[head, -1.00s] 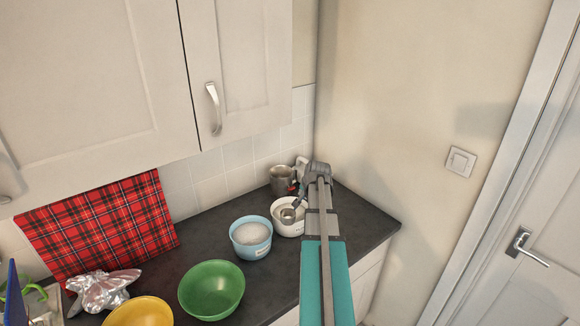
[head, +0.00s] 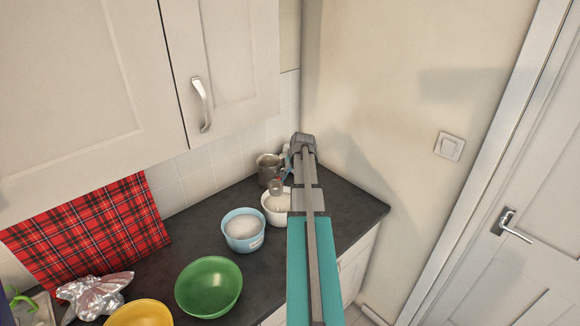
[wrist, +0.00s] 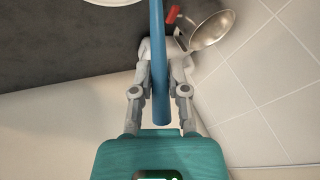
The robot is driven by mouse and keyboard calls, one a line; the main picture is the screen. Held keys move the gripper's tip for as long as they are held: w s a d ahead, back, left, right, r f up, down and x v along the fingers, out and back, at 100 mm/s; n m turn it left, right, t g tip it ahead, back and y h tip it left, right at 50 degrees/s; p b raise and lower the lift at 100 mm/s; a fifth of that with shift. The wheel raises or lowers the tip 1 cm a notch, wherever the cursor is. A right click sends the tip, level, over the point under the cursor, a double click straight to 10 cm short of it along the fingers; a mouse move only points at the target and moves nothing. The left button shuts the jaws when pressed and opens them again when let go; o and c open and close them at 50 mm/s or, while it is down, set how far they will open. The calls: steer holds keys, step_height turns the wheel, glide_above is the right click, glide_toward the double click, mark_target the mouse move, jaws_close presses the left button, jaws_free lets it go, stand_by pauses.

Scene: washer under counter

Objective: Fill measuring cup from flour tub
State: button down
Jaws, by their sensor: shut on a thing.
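My gripper (wrist: 160,62) is shut on the blue handle (wrist: 158,30) of the measuring cup. In the head view the small grey measuring cup (head: 277,187) hangs just above the back of a white tub (head: 274,209). My arm hides most of my gripper and part of this tub there. A light blue tub (head: 243,231) with white contents stands beside it on the left. The tubs' labels are too small to read, so I cannot tell which one is the flour. What is inside the cup cannot be made out.
A metal jug (head: 266,168) stands behind the white tub by the tiled wall; a metal vessel (wrist: 210,28) shows close to my gripper. A green bowl (head: 209,287), a yellow bowl (head: 138,314) and a foil-like object (head: 93,292) are left. The upper cabinet (head: 235,70) overhangs the counter.

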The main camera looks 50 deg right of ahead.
steer(key=shift+f, duration=0.15)
steer(key=shift+f+b, duration=5.15)
steer(key=shift+b, duration=0.1)
steer(key=shift+r, duration=0.15)
